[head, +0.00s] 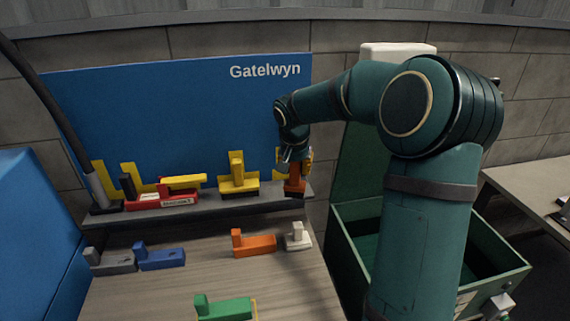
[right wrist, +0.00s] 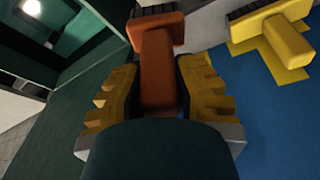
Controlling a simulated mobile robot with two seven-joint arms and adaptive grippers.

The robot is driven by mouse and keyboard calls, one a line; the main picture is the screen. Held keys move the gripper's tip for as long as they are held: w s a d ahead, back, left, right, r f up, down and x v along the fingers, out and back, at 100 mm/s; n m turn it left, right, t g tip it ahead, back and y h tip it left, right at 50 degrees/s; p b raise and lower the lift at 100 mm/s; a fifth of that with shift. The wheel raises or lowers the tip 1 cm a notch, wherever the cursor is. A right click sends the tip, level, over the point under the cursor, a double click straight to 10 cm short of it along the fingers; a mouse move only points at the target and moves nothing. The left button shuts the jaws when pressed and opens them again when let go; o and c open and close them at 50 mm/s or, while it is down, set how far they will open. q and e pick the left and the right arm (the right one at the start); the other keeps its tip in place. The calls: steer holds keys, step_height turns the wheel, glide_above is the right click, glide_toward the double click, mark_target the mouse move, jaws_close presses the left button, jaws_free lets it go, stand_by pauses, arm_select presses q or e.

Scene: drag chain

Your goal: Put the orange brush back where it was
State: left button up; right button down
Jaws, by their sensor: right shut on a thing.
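The orange brush (head: 295,184) stands at the right end of the grey shelf (head: 215,207), in front of the blue board. In the right wrist view the brush (right wrist: 157,70) shows its orange handle between yellow fingers, with dark bristles at the top edge. My right gripper (head: 297,160) is shut on the handle from above; it also shows in the right wrist view (right wrist: 157,90). In the head view the brush's base appears at shelf level; exact contact is hard to tell. A yellow outline (head: 279,160) shows on the board beside it. My left gripper is not in view.
A yellow brush (head: 238,178) stands to the left on the shelf, with a red block (head: 160,199) further left. On the table lie grey, blue, green, white pieces and another orange piece (head: 253,244). A green open bin (head: 490,265) stands right.

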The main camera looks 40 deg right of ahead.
steer(key=w+d+p, duration=0.2)
steer(key=w+d, duration=0.4)
steer(key=w, duration=0.4)
steer(key=f, duration=0.7)
steer(key=shift+w+a, duration=0.1)
steer(key=shift+w, duration=0.25)
steer(key=shift+f, duration=0.15)
steer(key=c, duration=0.9)
jaws_free()
steer(key=shift+o, duration=0.2)
